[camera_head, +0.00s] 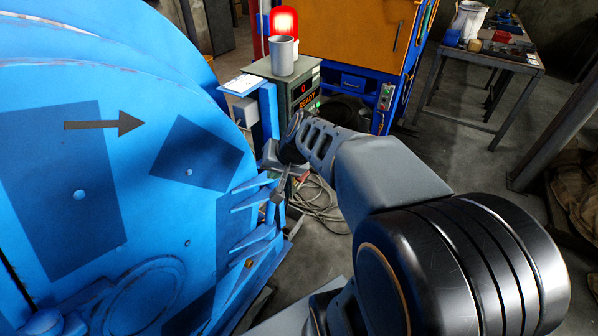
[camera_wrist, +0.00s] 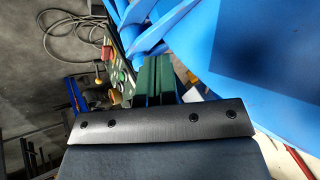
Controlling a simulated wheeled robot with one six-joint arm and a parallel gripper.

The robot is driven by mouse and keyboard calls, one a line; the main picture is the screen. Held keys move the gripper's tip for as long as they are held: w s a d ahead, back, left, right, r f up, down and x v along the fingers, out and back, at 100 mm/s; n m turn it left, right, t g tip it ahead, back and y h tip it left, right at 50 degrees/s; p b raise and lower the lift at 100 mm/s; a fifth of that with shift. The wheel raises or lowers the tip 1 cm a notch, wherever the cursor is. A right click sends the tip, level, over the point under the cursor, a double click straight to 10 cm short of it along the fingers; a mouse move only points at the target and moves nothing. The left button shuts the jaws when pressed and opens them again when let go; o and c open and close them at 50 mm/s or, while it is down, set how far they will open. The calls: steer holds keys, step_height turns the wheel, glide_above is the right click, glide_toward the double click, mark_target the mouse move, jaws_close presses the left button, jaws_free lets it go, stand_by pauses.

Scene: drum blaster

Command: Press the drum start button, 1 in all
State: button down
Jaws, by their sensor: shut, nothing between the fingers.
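A grey control box (camera_head: 302,93) stands beside the blue drum machine (camera_head: 95,190). Labels are too small to read, so I cannot tell which one is the drum start button. My gripper (camera_wrist: 155,66) is shut and empty, apart from the panel. In the head view my arm hides part of the box front.
A red lamp (camera_head: 284,21) glows behind a grey cup (camera_head: 284,56) on the box. Cables (camera_head: 318,195) lie on the floor below. An orange and blue cabinet (camera_head: 352,35) stands behind, and a workbench (camera_head: 490,55) stands at right. Blue drum brackets (camera_head: 250,198) sit close left of my gripper.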

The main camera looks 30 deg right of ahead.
steer(key=w+d+f+m+t+h+b, duration=0.1)
steer(key=w+d+f+m+t+b, duration=0.1)
steer(key=d, duration=0.6)
steer(key=w+d+f+m+t+h+b, duration=0.1)
steer(key=w+d+f+m+t+b, duration=0.1)
steer(key=w+d+f+m+b, duration=0.2)
steer(key=w+d+f+m+t+h+b, duration=0.1)
steer(key=w+d+f+m+h+b, duration=0.1)
steer(key=d+f+m+b, duration=0.4)
steer(key=w+d+f+b, duration=0.1)
steer(key=d+f+b, duration=0.2)
steer(key=d+f, duration=0.3)
steer(key=shift+w+d+f+t, duration=0.3)
steer(key=shift+d+f+t, duration=0.1)
steer(key=shift+d, duration=0.75)
steer(key=shift+a, duration=0.1)
steer(key=w+a+p, duration=0.1)
steer(key=w+a, duration=0.3)
steer(key=w, duration=0.3)
steer(key=shift+w+p, duration=0.35)
steer(key=shift+w, duration=0.05)
steer(key=shift+w+a, duration=0.1)
steer(key=shift+w+a, duration=0.15)
steer(key=shift+w, duration=0.2)
